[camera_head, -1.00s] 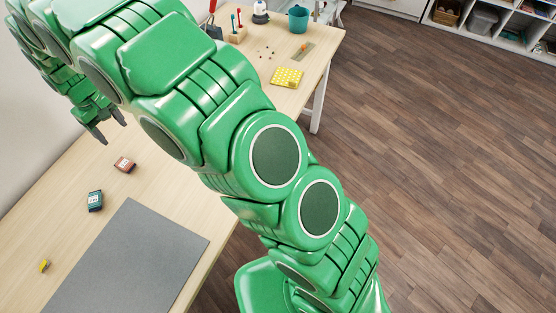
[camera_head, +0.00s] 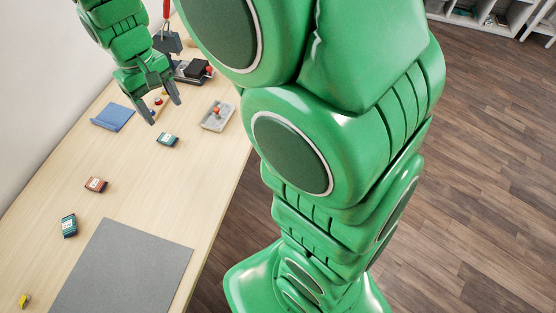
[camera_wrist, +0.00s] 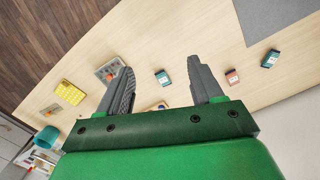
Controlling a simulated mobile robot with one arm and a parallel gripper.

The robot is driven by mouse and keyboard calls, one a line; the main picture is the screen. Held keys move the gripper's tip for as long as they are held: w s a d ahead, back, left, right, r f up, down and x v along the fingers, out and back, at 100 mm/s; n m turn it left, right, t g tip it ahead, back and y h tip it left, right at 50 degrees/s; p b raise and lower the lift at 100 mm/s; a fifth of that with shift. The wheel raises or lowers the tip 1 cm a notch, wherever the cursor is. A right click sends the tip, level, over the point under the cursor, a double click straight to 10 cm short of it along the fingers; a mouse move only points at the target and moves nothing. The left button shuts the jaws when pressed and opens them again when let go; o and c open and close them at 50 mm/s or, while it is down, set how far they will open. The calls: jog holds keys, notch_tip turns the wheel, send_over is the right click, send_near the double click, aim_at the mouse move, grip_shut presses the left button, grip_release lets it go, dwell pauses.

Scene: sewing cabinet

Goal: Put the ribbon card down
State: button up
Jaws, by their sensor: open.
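Three small flat card-like items lie on the light wood table. A teal one (camera_head: 168,139) is nearest my gripper (camera_head: 166,112), a reddish one (camera_head: 95,184) is further left, and another teal one (camera_head: 69,225) is nearer the grey mat. I cannot tell which is the ribbon card. In the wrist view, the near teal item (camera_wrist: 163,77) shows between the spread fingers of my gripper (camera_wrist: 160,66), apart from them. The reddish item (camera_wrist: 232,76) and other teal item (camera_wrist: 271,58) are to the right. My gripper is open and empty above the table, pointing down.
A grey mat (camera_head: 120,280) covers the table's near part. A blue folded piece (camera_head: 112,117) lies left of my gripper; a grey tray (camera_head: 217,115) with an orange item lies right. A dark object (camera_head: 195,70) stands behind. Bare table separates the small items.

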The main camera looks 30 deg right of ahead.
jog(key=s+d+m, duration=0.1)
jog(key=s+d, duration=0.4)
jog(key=s, duration=0.3)
jog(key=s+d+r+m, duration=0.1)
jog(key=s+d, duration=0.4)
jog(key=s, duration=0.4)
jog(key=s+d+m, duration=0.2)
jog(key=s+d, duration=0.2)
jog(key=s, duration=0.5)
jog(key=shift+s+d+r+g, duration=0.15)
jog(key=shift+d+r+g, duration=0.25)
jog(key=shift+o, duration=0.3)
